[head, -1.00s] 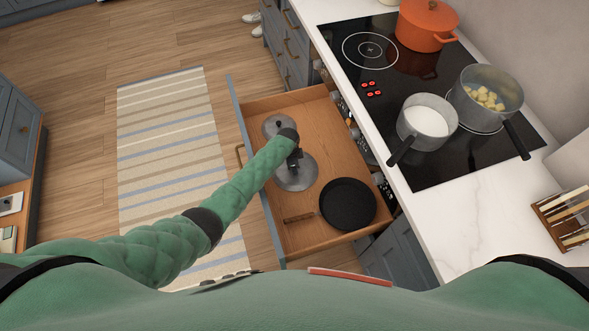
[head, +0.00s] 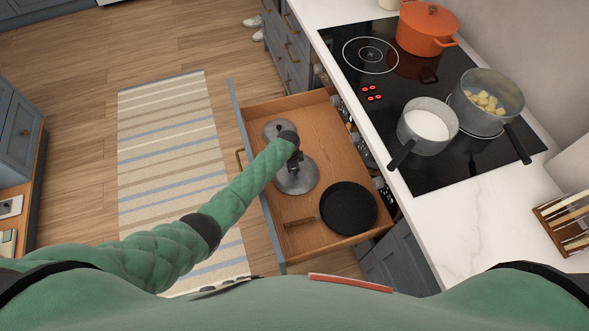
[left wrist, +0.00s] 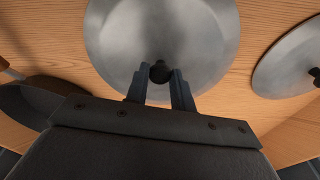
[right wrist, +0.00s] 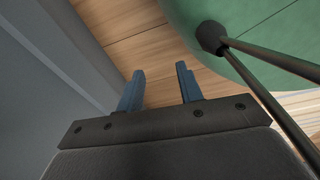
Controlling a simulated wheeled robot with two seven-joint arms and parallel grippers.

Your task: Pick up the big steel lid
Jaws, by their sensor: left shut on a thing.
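The big steel lid (head: 300,183) is a round grey disc with a dark knob, in the open wooden drawer. It fills the top middle of the left wrist view (left wrist: 165,30). My left gripper (left wrist: 162,75) is shut on the lid's knob, and it shows over the lid in the head view (head: 294,161). My left arm hides part of the lid. I cannot tell whether the lid is clear of the drawer floor. My right gripper (right wrist: 158,80) is open and empty in the right wrist view, outside the head view.
A smaller steel lid (head: 272,129) lies beside the big one in the drawer (head: 335,150). A black frying pan (head: 349,208) lies at the drawer's near end. The hob (head: 385,70) above holds two grey saucepans and an orange pot (head: 425,30). A striped rug (head: 165,150) covers the floor.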

